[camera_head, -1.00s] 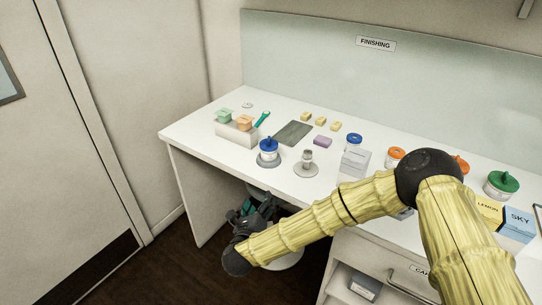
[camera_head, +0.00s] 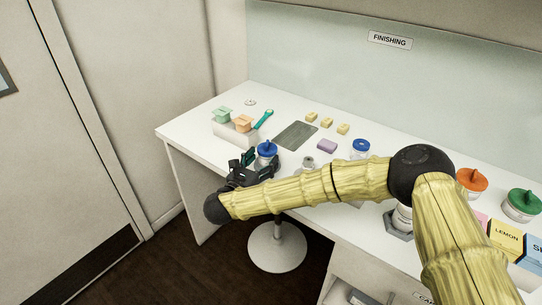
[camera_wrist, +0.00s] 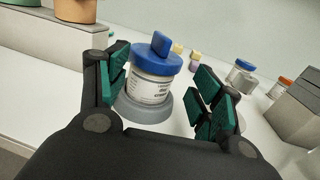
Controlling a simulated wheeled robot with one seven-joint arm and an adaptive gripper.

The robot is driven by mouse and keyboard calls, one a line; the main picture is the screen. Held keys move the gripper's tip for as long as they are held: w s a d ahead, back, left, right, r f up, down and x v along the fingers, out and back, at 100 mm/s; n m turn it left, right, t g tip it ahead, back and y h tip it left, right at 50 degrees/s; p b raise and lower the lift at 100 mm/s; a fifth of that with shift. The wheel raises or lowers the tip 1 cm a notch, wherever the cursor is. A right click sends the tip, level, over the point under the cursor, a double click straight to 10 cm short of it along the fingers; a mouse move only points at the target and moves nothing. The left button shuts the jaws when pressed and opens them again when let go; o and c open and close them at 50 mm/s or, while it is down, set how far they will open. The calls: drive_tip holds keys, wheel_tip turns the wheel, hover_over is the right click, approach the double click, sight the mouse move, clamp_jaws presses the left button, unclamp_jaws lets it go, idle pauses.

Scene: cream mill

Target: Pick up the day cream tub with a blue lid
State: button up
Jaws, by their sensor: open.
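A white tub with a blue lid and upright blue grip (camera_head: 266,148) stands near the table's front edge. In the wrist view this tub (camera_wrist: 152,75) has a printed label, too small to read surely, and sits upright on a round grey base (camera_wrist: 150,108). My gripper (camera_wrist: 160,84) is open, its green-padded fingers on either side of the tub, with a gap visible at the right. In the head view my gripper (camera_head: 262,162) is at the table's front edge, partly hiding the tub. A second blue-lidded tub (camera_head: 360,147) stands farther right; it also shows in the wrist view (camera_wrist: 241,72).
A pale tray (camera_head: 234,132) with green and orange tubs stands left of the tub. A grey mat (camera_head: 296,135), yellow blocks (camera_head: 327,123) and a purple block (camera_head: 327,146) lie behind. Orange-lidded (camera_head: 471,181) and green-lidded (camera_head: 522,204) tubs stand right. A stool (camera_head: 277,247) is below.

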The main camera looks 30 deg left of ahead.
sight(271, 145)
drive_tip(key=shift+w+a+p, duration=0.2)
drive_tip(key=shift+w+a, duration=0.05)
drive_tip(key=shift+w, duration=0.5)
drive_tip(key=shift+w+a+p, duration=0.2)
drive_tip(key=shift+w+a, duration=0.05)
drive_tip(key=shift+w, duration=0.5)
drive_tip(key=shift+w+r+p, duration=0.35)
drive_tip(key=shift+w+p, duration=0.1)
drive_tip(key=shift+w, duration=0.05)
drive_tip(key=w+p, duration=0.1)
drive_tip(key=w, duration=0.2)
drive_tip(key=shift+a+r+p, duration=0.1)
drive_tip(key=shift+a+p, duration=0.05)
drive_tip(key=shift+p, duration=0.2)
drive_tip(key=shift+w, duration=0.6)
clamp_jaws()
